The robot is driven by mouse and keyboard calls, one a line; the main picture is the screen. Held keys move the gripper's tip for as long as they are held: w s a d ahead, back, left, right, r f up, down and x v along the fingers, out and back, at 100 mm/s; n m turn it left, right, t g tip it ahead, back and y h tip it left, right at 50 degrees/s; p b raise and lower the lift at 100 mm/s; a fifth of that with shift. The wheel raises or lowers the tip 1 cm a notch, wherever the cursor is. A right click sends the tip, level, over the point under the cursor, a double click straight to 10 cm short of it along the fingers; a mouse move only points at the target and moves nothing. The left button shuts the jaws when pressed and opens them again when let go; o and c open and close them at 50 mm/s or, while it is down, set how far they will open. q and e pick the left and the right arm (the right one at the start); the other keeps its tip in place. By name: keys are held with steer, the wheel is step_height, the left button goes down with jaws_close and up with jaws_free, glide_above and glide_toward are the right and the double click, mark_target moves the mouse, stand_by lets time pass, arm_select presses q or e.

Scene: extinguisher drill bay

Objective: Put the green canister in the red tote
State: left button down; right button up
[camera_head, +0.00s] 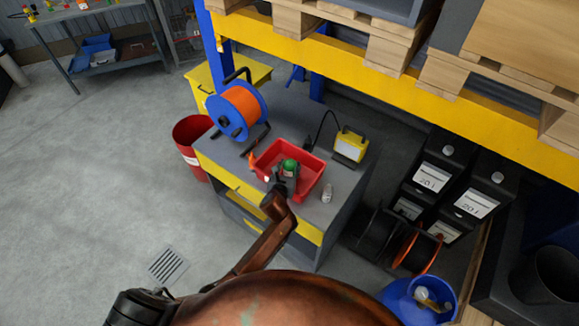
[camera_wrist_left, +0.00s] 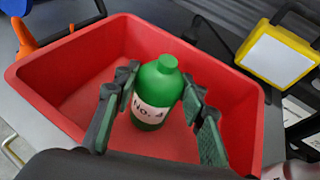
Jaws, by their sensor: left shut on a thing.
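The green canister (camera_head: 289,166) has a white label reading "NO. 4" in the left wrist view (camera_wrist_left: 152,112). It stands roughly upright within the walls of the red tote (camera_head: 312,173), which also fills much of the left wrist view (camera_wrist_left: 75,72). My left gripper (camera_head: 284,178) reaches over the tote and is shut on the canister, one finger on each side (camera_wrist_left: 160,98). Whether the canister's base touches the tote floor is hard to tell. My right gripper is not in view.
The tote stands on a grey workbench (camera_head: 215,153) with a blue-and-orange cable reel (camera_head: 240,108), a yellow work lamp (camera_head: 350,146) and a small clear bottle (camera_head: 327,193). A red bin (camera_head: 190,145) stands left of it. Yellow shelving (camera_head: 350,62) overhangs behind. Open floor lies left.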

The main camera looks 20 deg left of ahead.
arm_select(q)
steer(key=shift+r, duration=0.1)
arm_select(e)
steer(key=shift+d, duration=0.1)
arm_select(q)
steer(key=c, duration=1.7)
jaws_free()
steer(key=shift+f, duration=0.2)
steer(key=o, duration=0.5)
steer(key=shift+c, duration=0.2)
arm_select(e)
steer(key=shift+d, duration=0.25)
arm_select(q)
steer(key=shift+r, duration=0.2)
steer(key=shift+s+r, duration=0.15)
steer(key=shift+s, duration=0.25)
steer(key=p+v, duration=0.2)
steer(key=v, duration=0.9)
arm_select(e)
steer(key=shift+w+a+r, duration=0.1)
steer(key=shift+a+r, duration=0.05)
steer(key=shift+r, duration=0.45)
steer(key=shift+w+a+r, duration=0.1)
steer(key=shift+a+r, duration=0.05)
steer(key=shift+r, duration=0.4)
arm_select(q)
steer(key=shift+s, duration=0.1)
